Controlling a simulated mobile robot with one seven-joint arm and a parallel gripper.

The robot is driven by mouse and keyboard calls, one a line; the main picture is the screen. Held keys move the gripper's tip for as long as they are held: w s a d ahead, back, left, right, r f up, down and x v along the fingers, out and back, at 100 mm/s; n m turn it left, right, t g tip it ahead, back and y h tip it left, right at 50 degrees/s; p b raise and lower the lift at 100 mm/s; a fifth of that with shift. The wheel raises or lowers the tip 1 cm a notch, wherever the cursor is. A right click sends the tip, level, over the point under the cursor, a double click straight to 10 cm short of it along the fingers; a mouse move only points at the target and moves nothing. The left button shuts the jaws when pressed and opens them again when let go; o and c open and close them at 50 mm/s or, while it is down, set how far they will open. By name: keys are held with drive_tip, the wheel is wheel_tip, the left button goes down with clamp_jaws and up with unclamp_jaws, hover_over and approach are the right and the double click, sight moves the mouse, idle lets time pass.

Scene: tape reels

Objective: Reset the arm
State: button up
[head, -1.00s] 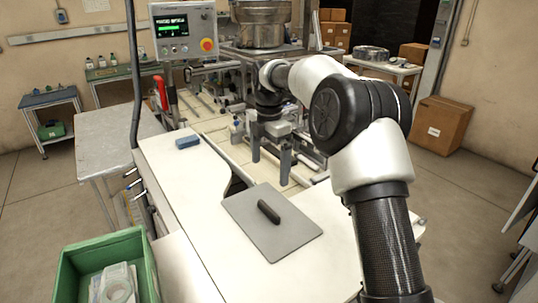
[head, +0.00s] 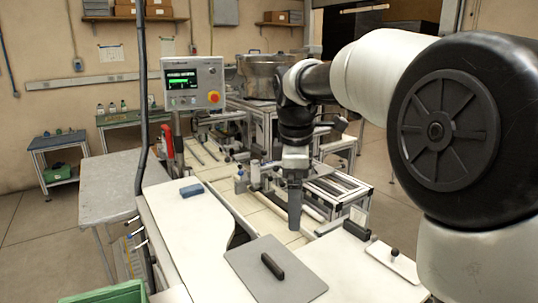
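My arm reaches in from the right side of the head view. My gripper (head: 295,215) points down over the pale worktop and conveyor area, beyond the grey plate. Its fingers line up one behind the other from this side, so I cannot tell whether they are open or shut. I see nothing hanging from it. The large black elbow joint and white links of my arm hide the right part of the view.
A grey plate (head: 250,268) with a black handle (head: 272,266) lies on the white worktop (head: 180,235). A blue block (head: 193,190) lies farther back. A control panel (head: 193,84) stands behind left. A green crate (head: 110,294) sits at the lower left. A metal bowl (head: 262,75) is behind.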

drive_tip(key=s+d+r+m+t, duration=0.2)
drive_tip(key=s+d+m, duration=0.3)
drive_tip(key=s+m, duration=0.5)
drive_tip(key=s+d+f+m, duration=0.1)
drive_tip(key=s+f+m, duration=0.1)
drive_tip(key=s, duration=0.5)
drive_tip(key=s+d+f+m+t, duration=0.1)
drive_tip(key=s+d+f+m, duration=0.1)
drive_tip(key=s, duration=0.5)
drive_tip(key=f+m, duration=0.1)
drive_tip(key=m, duration=0.1)
drive_tip(key=shift+s+f+m, duration=0.25)
drive_tip(key=shift+s+m, duration=0.05)
drive_tip(key=shift+s, duration=0.1)
